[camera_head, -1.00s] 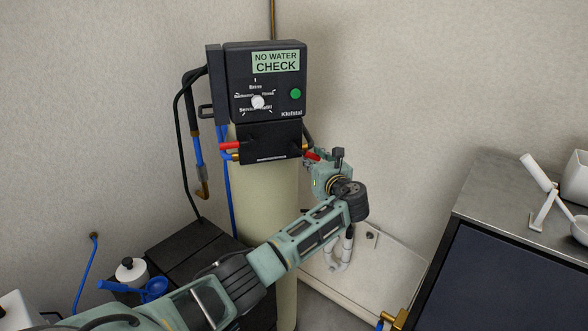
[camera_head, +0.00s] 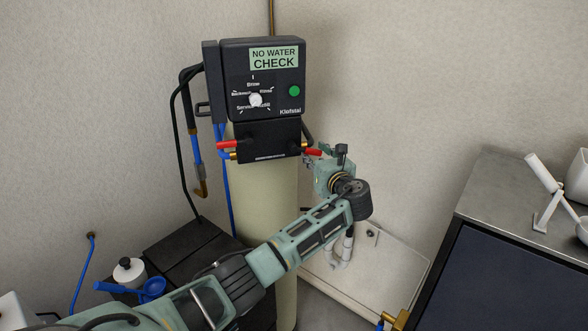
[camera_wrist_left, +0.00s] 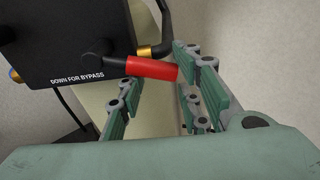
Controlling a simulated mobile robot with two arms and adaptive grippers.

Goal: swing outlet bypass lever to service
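The water unit's black valve block (camera_head: 267,141) has a red-handled lever on each side. The right red lever (camera_head: 313,152) sticks out sideways beside my left gripper (camera_head: 328,151). In the left wrist view, this red lever (camera_wrist_left: 152,68) slants slightly down to the right from its black pivot. My left gripper (camera_wrist_left: 160,98) is open, its two green-padded fingers apart, with the lever's end over the gap between them. I cannot tell whether a finger touches it. The left red lever (camera_head: 228,145) points left. Which lever is the outlet one is not readable. My right gripper is out of view.
The black control head (camera_head: 264,78) reads "NO WATER CHECK" and has a white knob (camera_head: 255,100) and a green button (camera_head: 294,91). "DOWN FOR BYPASS" is printed on the block. A brass fitting (camera_wrist_left: 157,51) sits near the lever. A steel-topped counter (camera_head: 492,190) stands right.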

